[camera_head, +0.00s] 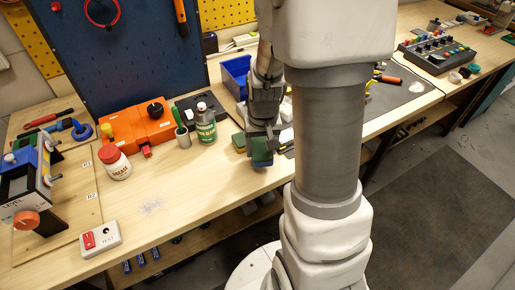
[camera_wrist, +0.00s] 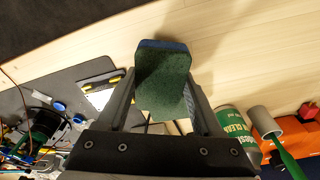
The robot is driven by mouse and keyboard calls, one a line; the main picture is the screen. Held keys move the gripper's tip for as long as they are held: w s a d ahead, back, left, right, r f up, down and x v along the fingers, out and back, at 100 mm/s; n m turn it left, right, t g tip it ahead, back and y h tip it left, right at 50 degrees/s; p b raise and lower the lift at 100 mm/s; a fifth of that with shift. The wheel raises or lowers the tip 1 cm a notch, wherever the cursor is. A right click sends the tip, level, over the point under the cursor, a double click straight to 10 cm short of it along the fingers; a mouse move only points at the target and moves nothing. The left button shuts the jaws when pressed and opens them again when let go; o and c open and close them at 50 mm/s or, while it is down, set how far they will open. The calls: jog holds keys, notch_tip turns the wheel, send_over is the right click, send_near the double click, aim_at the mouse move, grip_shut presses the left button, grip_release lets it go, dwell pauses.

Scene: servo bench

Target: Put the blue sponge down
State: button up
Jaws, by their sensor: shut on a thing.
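The blue sponge (camera_head: 262,158) has a dark green face and a blue layer. My gripper (camera_head: 262,130) is shut on it near the bench's front edge, pointing down. In the wrist view the sponge (camera_wrist: 163,82) sits between the two fingers of my gripper (camera_wrist: 160,105), its green face toward the camera and its blue edge at the far end. A shadow lies on the wood close beside it. I cannot tell whether the sponge touches the bench.
A green and white cleaner bottle (camera_head: 205,127) and a grey cup (camera_head: 183,138) stand left of my gripper. Farther left are an orange case (camera_head: 137,127) and a red-capped jar (camera_head: 115,164). A blue bin (camera_head: 235,76) is behind. Bare wood (camera_head: 195,185) lies in front.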

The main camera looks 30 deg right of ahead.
aim_at(261, 157)
jog(key=shift+f, duration=1.5)
jog(key=shift+f+b, duration=0.35)
jog(key=shift+b, duration=0.05)
jog(key=o, duration=1.2)
jog(key=shift+s, duration=0.15)
jog(key=shift+r, duration=0.1)
